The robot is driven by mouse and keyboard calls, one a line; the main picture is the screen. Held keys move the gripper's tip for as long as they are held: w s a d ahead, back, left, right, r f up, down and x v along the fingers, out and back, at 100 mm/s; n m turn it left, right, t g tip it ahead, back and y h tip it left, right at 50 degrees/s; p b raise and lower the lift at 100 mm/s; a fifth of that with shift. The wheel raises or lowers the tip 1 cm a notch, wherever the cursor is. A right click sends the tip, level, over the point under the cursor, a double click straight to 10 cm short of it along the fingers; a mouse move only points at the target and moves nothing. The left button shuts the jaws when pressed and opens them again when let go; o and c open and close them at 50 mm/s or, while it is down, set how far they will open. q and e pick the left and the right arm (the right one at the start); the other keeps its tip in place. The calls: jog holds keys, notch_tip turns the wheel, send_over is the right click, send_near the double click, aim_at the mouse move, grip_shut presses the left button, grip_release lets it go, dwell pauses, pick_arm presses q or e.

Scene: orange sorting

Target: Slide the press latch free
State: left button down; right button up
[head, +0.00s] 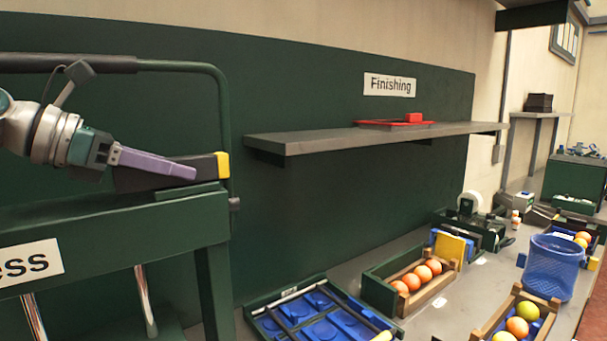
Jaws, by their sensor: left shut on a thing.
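The green press frame (100,225) fills the left side of the head view, with a sign ending in "ess". The press latch (205,165), a dark bar with a yellow end (223,165), lies along the top of the frame beside the upright post. My left gripper (190,172) comes in from the left. Its purple finger lies along the front of the bar, and it is shut on the latch. The finger hides part of the bar, and the far finger is not visible. My right gripper is not in view.
A grey shelf (300,143) with a red tray (390,124) sits under the "Finishing" sign. The bench below holds a blue-compartment tray (325,330), a wooden crate of oranges (375,291), a tape dispenser (470,220) and a blue mesh basket (552,268). A rail (222,110) bends down behind the latch.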

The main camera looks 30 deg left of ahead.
pick_arm(q)
jog(key=shift+s+a+f, duration=0.15)
jog(key=shift+s+a, duration=0.1)
jog(key=shift+s, duration=0.3)
jog(key=shift+r, duration=0.25)
jog(key=c, duration=0.6)
grip_release()
jog(key=shift+s+a+f, duration=0.1)
jog(key=shift+c, duration=0.2)
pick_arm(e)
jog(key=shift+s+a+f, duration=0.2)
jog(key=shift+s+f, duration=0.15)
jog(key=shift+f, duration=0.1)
pick_arm(q)
jog(key=shift+s+a+b, duration=0.25)
jog(key=shift+s+b, duration=0.2)
jog(key=b+v, duration=0.2)
jog(key=v, duration=0.3)
jog(key=shift+s, duration=0.1)
jog(key=shift+s+a+r+b, duration=0.25)
jog(key=shift+s+r+b, duration=0.1)
jog(key=shift+s+r, duration=0.15)
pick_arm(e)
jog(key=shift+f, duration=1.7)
